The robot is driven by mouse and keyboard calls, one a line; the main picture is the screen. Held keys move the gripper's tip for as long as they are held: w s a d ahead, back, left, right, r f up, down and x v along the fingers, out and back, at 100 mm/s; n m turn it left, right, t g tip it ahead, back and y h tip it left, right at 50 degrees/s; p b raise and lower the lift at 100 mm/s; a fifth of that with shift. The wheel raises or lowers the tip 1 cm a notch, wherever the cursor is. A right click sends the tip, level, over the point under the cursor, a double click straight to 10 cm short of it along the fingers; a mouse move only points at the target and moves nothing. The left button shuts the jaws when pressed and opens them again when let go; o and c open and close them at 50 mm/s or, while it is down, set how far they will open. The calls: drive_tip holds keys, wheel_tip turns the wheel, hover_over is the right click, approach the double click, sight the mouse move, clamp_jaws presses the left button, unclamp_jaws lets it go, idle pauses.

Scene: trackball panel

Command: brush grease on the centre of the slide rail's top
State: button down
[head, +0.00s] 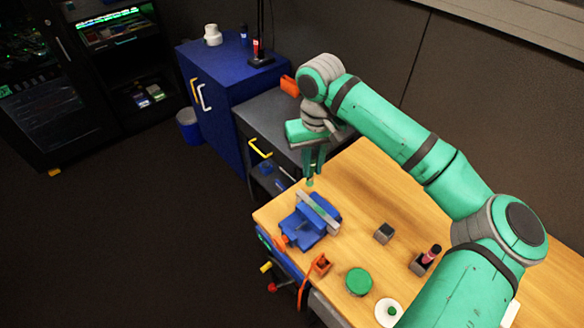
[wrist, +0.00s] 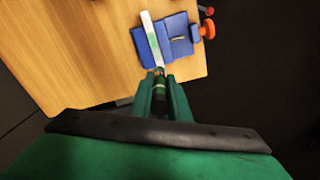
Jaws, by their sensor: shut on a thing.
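The slide rail (head: 318,211) is a pale grey bar lying across the blue vise (head: 304,232) at the table's front left corner. In the wrist view the rail (wrist: 147,30) has a greenish patch along part of its top; I cannot tell whether it is grease or a mark. My gripper (head: 313,165) points down beyond the rail's far end. It is shut on a slim dark brush with a green tip (head: 310,183). In the wrist view the brush (wrist: 160,84) sits between the fingers, near the rail's near end; contact is not clear.
A white dish with a green centre (head: 389,312), a green disc (head: 359,281), a small dark block (head: 384,233) and a holder with a red-topped item (head: 427,260) stand on the wooden table. An orange item (head: 320,265) is at the front edge. A grey cabinet (head: 275,118) stands behind.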

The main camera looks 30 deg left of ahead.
sight(311, 186)
drive_tip(key=shift+f, duration=3.95)
drive_tip(key=shift+w+d, duration=0.1)
drive_tip(key=shift+d, duration=0.25)
drive_tip(key=shift+s+d, duration=0.25)
drive_tip(key=shift+d, duration=0.7)
drive_tip(key=shift+s+d, duration=0.45)
drive_tip(key=shift+d, duration=0.15)
drive_tip(key=shift+s+a+f, duration=0.1)
drive_tip(key=shift+a+f, duration=0.05)
drive_tip(key=shift+w+a, duration=0.15)
drive_tip(key=shift+a, duration=0.45)
drive_tip(key=shift+w+a, duration=0.15)
drive_tip(key=shift+a, duration=0.45)
drive_tip(key=shift+w+a, duration=0.45)
drive_tip(key=shift+w+a+r, duration=0.1)
drive_tip(key=shift+w+r, duration=0.05)
drive_tip(key=shift+r, duration=0.05)
wheel_tip(311, 186, up, 2)
drive_tip(key=shift+w+r, duration=0.1)
drive_tip(key=r, duration=0.3)
drive_tip(key=shift+s+a+r, duration=0.3)
drive_tip(key=shift+s+r, duration=0.05)
drive_tip(key=shift+s, duration=0.05)
drive_tip(key=shift+d+r, duration=0.15)
drive_tip(key=shift+r, duration=0.55)
drive_tip(key=shift+d+r, duration=0.1)
drive_tip(key=shift+r, duration=0.15)
